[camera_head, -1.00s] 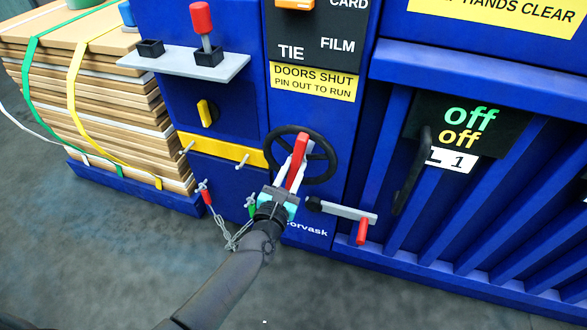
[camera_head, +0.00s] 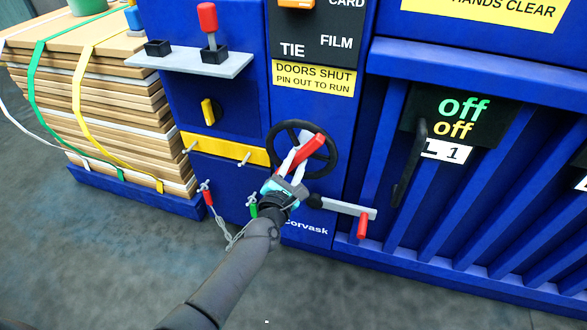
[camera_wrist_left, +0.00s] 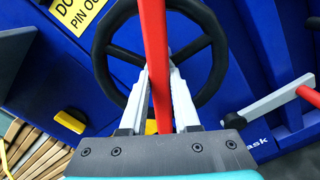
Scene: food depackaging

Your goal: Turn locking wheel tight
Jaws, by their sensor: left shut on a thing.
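The black locking wheel (camera_head: 331,170) with spokes is mounted on the blue machine front. It also shows in the left wrist view (camera_wrist_left: 102,55). A red bar (camera_head: 305,152) lies across the wheel, tilted up to the right in the head view. In the left wrist view the red bar (camera_wrist_left: 154,60) runs between the fingers. My left gripper (camera_head: 293,160) is shut on this red bar, in front of the wheel. The hub is partly hidden behind the bar and fingers. My right gripper is not in view.
A grey crank arm with a red handle (camera_head: 362,227) juts out right of the wheel. A black door handle (camera_head: 409,165) is further right. Red and green pins on chains hang at lower left. Strapped cardboard (camera_head: 120,115) stands at far left. Grey floor is open in front.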

